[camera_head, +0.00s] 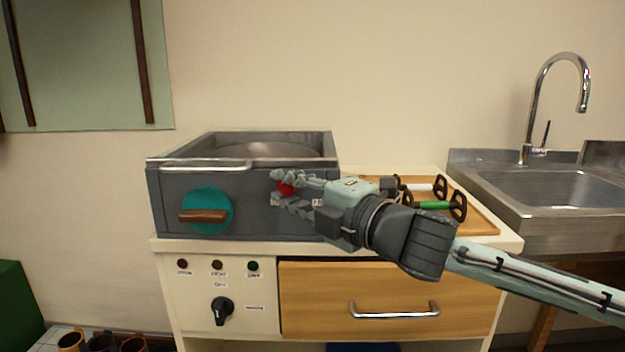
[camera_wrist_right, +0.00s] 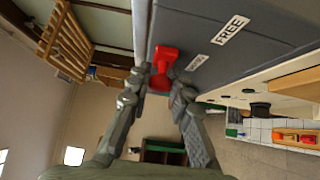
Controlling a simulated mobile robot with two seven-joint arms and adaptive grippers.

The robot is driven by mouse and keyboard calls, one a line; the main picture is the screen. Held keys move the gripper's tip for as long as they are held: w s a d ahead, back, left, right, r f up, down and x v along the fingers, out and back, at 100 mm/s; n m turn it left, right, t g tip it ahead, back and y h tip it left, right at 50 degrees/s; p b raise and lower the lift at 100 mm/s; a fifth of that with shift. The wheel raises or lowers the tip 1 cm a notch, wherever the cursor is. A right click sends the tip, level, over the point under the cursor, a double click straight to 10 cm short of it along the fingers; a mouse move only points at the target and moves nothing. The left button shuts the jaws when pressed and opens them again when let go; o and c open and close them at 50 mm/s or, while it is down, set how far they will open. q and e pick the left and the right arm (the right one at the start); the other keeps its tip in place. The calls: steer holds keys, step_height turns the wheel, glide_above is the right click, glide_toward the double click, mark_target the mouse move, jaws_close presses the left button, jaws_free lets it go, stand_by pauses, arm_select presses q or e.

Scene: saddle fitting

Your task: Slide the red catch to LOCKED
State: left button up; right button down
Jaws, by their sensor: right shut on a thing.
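The red catch (camera_head: 286,187) is on the front of the grey metal box (camera_head: 255,225), right of its teal dial. In the right wrist view the red catch (camera_wrist_right: 163,60) shows as a red knob between the fingertips. My right gripper (camera_head: 280,190) reaches in from the right and is shut on the catch, one finger on each side of it. A white label reading FREE (camera_wrist_right: 232,30) is on the box face. A second label (camera_wrist_right: 196,62), nearer the catch, is too small to read surely. My left gripper is not in view.
A teal dial (camera_head: 207,211) with a brown handle is left of the catch. A wooden tray (camera_head: 480,222) with dark-ended rods lies right of the box, behind my right arm. A sink (camera_head: 560,190) stands farther right. A drawer (camera_head: 385,280) is below.

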steer(key=shift+a, duration=0.4)
steer(key=shift+s, duration=0.1)
steer(key=c, duration=1.8)
jaws_free()
steer(key=o, duration=0.4)
steer(key=shift+a, duration=0.15)
steer(key=v, duration=1.2)
